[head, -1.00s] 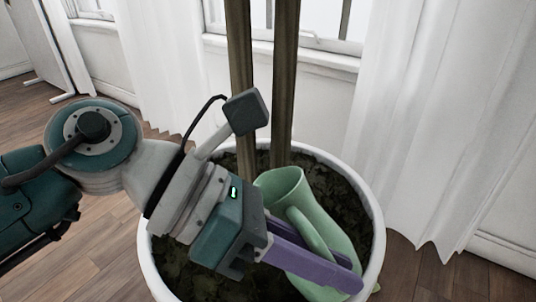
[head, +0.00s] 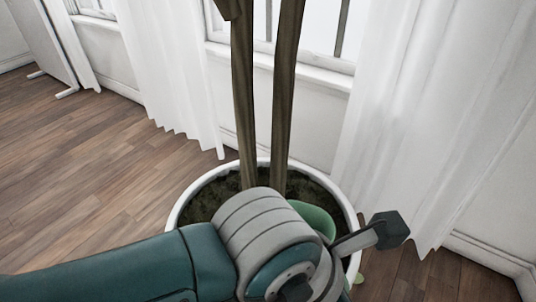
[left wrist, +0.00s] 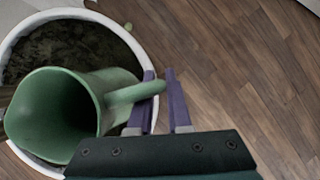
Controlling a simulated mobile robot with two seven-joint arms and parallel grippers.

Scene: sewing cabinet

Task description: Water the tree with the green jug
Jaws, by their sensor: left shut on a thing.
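The green jug (head: 315,218) is mostly hidden behind my left arm in the head view. In the left wrist view the jug (left wrist: 75,110) shows its wide mouth, with its handle reaching to my left gripper (left wrist: 163,100). The purple fingers are shut on the handle. The jug appears over the soil and rim of the white pot (left wrist: 25,25); whether it touches them cannot be told. The tree's two brown trunks (head: 284,100) rise from the pot (head: 185,205), behind my left arm. My left fingers are hidden in the head view. My right gripper is not in view.
White curtains (head: 400,110) and a window (head: 310,40) stand behind the pot. The wooden floor (head: 90,165) is clear to the left. A small green leaf (head: 359,279) lies at the pot's right side.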

